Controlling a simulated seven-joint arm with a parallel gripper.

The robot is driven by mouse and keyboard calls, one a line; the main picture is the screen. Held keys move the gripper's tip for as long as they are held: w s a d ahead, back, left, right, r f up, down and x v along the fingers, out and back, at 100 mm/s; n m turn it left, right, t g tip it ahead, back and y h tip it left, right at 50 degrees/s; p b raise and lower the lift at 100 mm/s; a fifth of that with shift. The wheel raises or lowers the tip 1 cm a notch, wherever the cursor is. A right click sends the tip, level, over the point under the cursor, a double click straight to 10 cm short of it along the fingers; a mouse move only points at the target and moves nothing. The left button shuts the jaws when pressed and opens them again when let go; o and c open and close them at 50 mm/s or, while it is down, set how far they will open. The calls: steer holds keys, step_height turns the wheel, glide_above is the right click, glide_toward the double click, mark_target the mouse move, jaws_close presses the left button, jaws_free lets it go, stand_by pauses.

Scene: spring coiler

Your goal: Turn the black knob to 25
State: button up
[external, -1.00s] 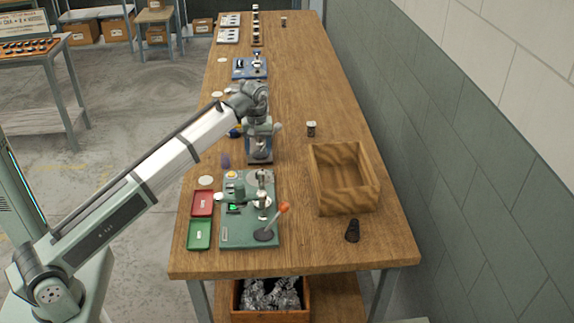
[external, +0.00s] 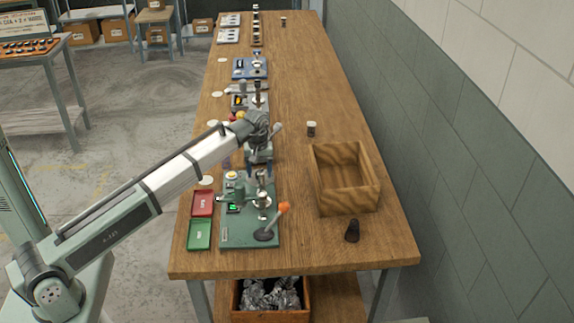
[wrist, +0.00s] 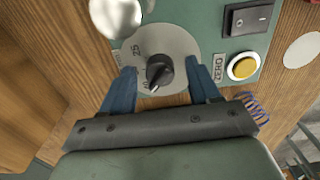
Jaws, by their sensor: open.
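The black knob (wrist: 160,70) sits on a round grey dial (wrist: 180,45) on the green machine (external: 236,225). The dial's 25 mark (wrist: 137,50) is at its upper left in the wrist view. The knob's white pointer line points to the lower left, near a partly hidden mark that looks like 10. My gripper (wrist: 161,76) is open, with one blue finger on each side of the knob and visible gaps between. In the external view my gripper is at the far end of the green machine, and the knob is hard to make out there.
A yellow button (wrist: 243,67) marked ZERO and a black rocker switch (wrist: 248,17) lie right of the dial. A shiny round metal part (wrist: 116,15) is at the upper left. An orange-tipped lever (external: 283,207) stands at the machine's near end. A wooden box (external: 314,180) stands to the right.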

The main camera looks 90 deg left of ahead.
steer(key=shift+c, duration=0.2)
steer(key=c, duration=1)
steer(key=shift+m, duration=0.3)
steer(key=m, duration=0.3)
steer(key=shift+m, duration=0.4)
steer(key=m, duration=0.3)
steer(key=shift+m, duration=0.3)
steer(key=m, duration=0.4)
steer(key=shift+m, duration=2.2)
